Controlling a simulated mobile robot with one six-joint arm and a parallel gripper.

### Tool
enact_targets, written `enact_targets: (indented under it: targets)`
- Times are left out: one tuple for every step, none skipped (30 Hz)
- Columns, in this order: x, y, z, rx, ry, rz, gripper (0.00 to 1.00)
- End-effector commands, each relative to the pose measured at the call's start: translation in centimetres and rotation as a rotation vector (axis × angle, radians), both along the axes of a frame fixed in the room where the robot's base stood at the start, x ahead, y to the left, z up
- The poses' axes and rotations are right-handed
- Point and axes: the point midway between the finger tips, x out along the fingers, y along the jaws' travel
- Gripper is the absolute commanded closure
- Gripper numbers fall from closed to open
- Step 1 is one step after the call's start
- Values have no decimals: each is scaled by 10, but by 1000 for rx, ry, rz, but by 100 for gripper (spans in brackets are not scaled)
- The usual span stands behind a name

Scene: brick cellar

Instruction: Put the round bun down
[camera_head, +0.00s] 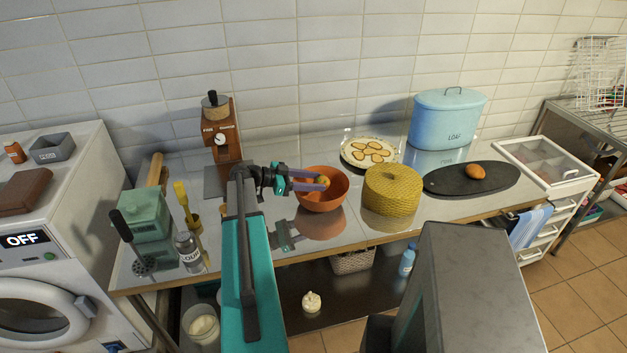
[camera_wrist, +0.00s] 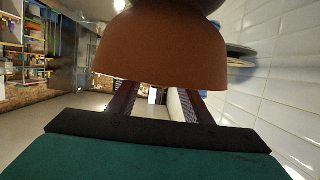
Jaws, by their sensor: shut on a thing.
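My gripper (camera_head: 310,182) is shut on the round bun (camera_head: 324,181), a small golden-brown ball of which only part shows at the fingertips. In the head view the fingers and bun are over or inside the orange bowl (camera_head: 331,203), on the steel table. In the wrist view the brown-orange bowl (camera_wrist: 165,60) hides the fingertips and the bun. I cannot tell whether the bun touches the bowl.
A yellow woven round container (camera_head: 391,190) stands right of the bowl. A plate of flat slices (camera_head: 346,156) lies behind, near the blue loaf bin (camera_head: 445,120). A dark oval board (camera_head: 440,180) carries a brown roll (camera_head: 476,172). A brown grinder (camera_head: 222,140) stands at left.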

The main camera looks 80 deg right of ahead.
Motion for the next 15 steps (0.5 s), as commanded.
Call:
enact_targets:
  targets:
    - [0, 0, -2, 1, 0, 0, 76]
    - [0, 0, -3, 0, 0, 0, 76]
    - [0, 0, -4, 0, 0, 0, 76]
    - [0, 0, -4, 0, 0, 0, 76]
    - [0, 0, -4, -1, 0, 0, 76]
    - [0, 0, -5, -1, 0, 0, 76]
    - [0, 0, -5, -1, 0, 0, 76]
    - [0, 0, -5, -1, 0, 0, 76]
    - [0, 0, -5, -1, 0, 0, 76]
    - [0, 0, -5, -1, 0, 0, 76]
    - [0, 0, -4, -1, 0, 0, 76]
    - [0, 0, -5, -1, 0, 0, 76]
    - [0, 0, -5, -1, 0, 0, 76]
    - [0, 0, -6, -1, 0, 0, 76]
    - [0, 0, -6, -1, 0, 0, 76]
